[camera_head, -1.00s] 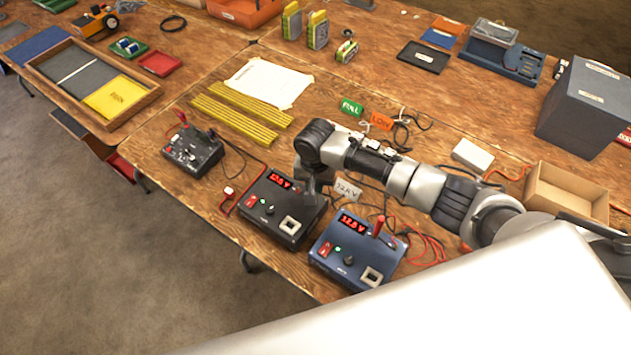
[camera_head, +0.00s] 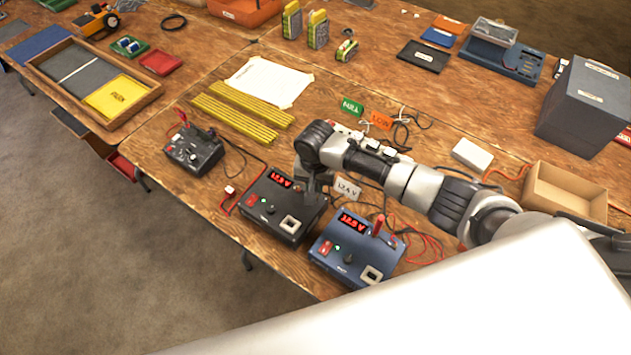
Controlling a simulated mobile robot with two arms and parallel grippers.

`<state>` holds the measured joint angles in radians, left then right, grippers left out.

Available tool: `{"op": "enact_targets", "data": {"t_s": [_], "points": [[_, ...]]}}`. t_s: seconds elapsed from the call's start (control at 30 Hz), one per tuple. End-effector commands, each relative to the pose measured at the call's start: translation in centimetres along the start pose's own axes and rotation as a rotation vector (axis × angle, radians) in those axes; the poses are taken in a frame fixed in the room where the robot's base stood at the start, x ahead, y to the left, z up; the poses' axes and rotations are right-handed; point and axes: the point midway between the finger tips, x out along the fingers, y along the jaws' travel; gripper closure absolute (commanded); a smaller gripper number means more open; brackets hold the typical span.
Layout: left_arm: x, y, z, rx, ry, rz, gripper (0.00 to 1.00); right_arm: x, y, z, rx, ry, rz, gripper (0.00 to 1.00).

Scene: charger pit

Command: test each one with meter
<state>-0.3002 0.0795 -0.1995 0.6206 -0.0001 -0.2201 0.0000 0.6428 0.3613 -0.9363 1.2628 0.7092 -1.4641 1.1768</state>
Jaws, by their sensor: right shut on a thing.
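My right gripper (camera_head: 316,198) points down over the back right part of the black device (camera_head: 285,207) with a red display. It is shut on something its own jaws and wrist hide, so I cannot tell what. A blue device (camera_head: 355,250) with a red display and a red plug stands to the right. A small black box (camera_head: 193,149) with a dial and a red lead sits to the left; I cannot tell which device is the meter. A white tag (camera_head: 347,189) marked with a voltage is right beside the gripper. My left gripper is out of view.
Green (camera_head: 352,107) and orange (camera_head: 381,121) cards lie behind my arm among loose cables. Yellow strips (camera_head: 240,110) and a white sheet (camera_head: 268,80) lie to the left. An open cardboard box (camera_head: 566,190) and a grey box (camera_head: 588,105) stand at right.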

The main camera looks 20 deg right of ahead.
Motion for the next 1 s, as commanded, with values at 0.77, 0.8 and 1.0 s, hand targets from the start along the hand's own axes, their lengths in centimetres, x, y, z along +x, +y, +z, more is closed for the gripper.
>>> {"op": "enact_targets", "data": {"t_s": [0.77,0.8,1.0], "points": [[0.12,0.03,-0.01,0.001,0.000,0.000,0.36,0.90,0.00,0.01,0.000,0.000,0.000,1.00],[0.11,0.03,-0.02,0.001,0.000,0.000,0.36,0.89,0.00,0.01,0.000,0.000,0.000,1.00],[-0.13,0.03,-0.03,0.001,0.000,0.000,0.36,0.84,0.00,0.02,0.000,0.000,0.000,1.00]]}}
